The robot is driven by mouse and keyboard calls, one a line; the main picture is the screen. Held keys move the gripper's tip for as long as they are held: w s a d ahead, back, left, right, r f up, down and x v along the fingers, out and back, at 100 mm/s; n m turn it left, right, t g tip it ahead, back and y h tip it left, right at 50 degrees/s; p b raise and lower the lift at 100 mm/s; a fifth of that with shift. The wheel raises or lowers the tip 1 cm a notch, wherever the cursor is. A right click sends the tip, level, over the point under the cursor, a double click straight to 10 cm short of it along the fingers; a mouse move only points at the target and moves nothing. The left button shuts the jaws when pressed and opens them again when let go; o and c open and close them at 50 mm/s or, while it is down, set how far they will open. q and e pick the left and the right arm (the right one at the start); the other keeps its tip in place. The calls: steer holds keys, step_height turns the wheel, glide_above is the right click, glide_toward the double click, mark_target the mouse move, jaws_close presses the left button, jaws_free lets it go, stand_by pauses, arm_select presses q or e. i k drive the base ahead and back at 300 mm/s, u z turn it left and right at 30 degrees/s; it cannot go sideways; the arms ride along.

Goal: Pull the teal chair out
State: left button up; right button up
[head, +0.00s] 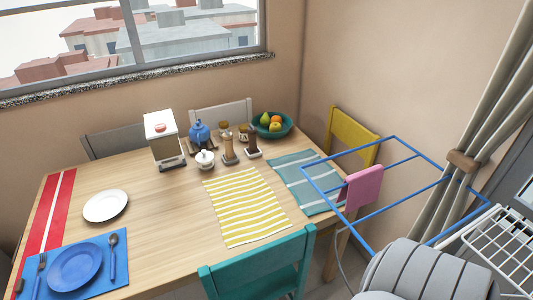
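The teal chair (262,268) stands at the near side of the wooden table (165,235), in the lower middle of the head view. Its slatted backrest faces me, and the top rail rises above the table's near edge. Its seat and legs are hidden or below the picture. I cannot tell how far the seat is under the table. Neither of my grippers is in view.
A blue wire frame (425,152) with a pink cloth (364,187) stands right of the chair. A grey ribbed, rounded object (425,272) and a white wire rack (500,245) are at lower right. A yellow chair (352,135) is at the table's far right.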

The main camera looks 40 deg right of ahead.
mark_target(268, 271)
steer(key=z, duration=0.45)
steer(key=k, duration=0.15)
steer(key=z, duration=1.05)
